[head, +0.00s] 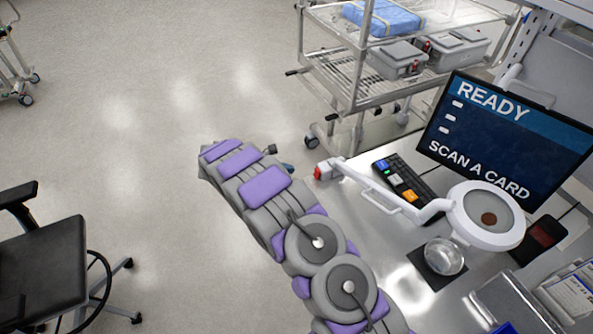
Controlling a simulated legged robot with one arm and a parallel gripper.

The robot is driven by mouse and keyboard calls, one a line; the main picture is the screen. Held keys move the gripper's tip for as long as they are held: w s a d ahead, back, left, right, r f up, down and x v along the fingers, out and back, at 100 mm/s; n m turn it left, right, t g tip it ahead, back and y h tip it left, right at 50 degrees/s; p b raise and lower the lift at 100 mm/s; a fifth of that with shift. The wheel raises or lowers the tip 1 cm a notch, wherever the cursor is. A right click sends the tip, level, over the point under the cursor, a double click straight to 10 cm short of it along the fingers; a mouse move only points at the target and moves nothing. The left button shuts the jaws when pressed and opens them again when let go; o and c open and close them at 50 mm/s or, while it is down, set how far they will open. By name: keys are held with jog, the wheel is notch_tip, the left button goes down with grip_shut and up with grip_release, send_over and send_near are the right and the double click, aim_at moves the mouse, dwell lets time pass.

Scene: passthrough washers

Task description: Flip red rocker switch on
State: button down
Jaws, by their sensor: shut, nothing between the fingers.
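A small red part (318,173), which looks like the red rocker switch, sits on a white block at the left end of the white lamp arm, by the worktop's left edge. Whether it is on or off is too small to tell. My grey and purple arm reaches up from the bottom. Most of my gripper is hidden behind the arm; a small dark bluish tip (288,168) shows just left of the red part, apart from it in the picture. It is shut and empty.
The worktop (350,200) holds a keypad (404,186), a round white magnifier lamp (486,214), a glass dish (444,257) and a monitor (505,135) reading "READY". A wire cart (345,85) stands behind. A black chair (45,262) is at left. Floor between is clear.

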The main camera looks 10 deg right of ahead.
jog(key=a+r, duration=0.1)
jog(key=r, duration=0.1)
jog(key=shift+s+a+r, duration=0.35)
jog(key=shift+s+a, duration=0.05)
jog(key=shift+a, duration=0.25)
